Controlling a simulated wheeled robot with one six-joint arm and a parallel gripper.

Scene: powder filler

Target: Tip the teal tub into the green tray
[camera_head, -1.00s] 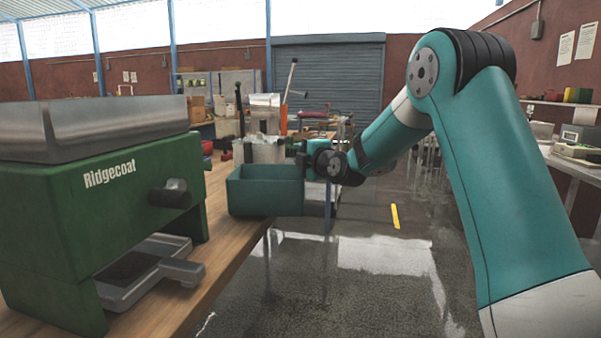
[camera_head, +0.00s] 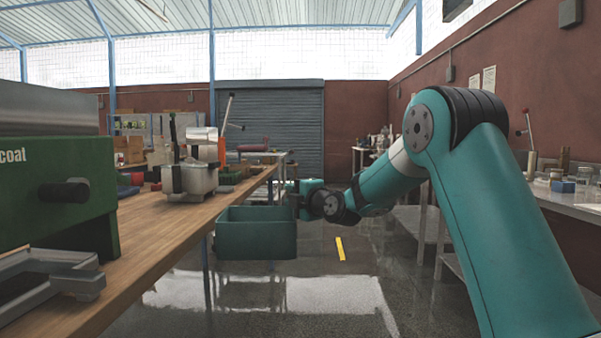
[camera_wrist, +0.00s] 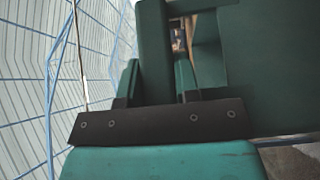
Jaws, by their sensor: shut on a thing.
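The teal tub (camera_head: 255,240) is a dark, box-shaped bin. In the head view it hangs upright beside the bench's right edge, over the floor. My gripper (camera_head: 298,203) is shut on the tub at its right side. In the wrist view the tub (camera_wrist: 280,65) fills the upper right, and my gripper's fingers (camera_wrist: 172,70) show beside its wall. The inside of the tub is mostly hidden. I cannot make out a green tray in either view.
A green machine (camera_head: 75,190) with a grey metal tray (camera_head: 50,275) stands on the wooden bench (camera_head: 165,235) at left. A grey device (camera_head: 190,180) stands farther back on it. A side table (camera_head: 570,200) is at right. The floor between is clear.

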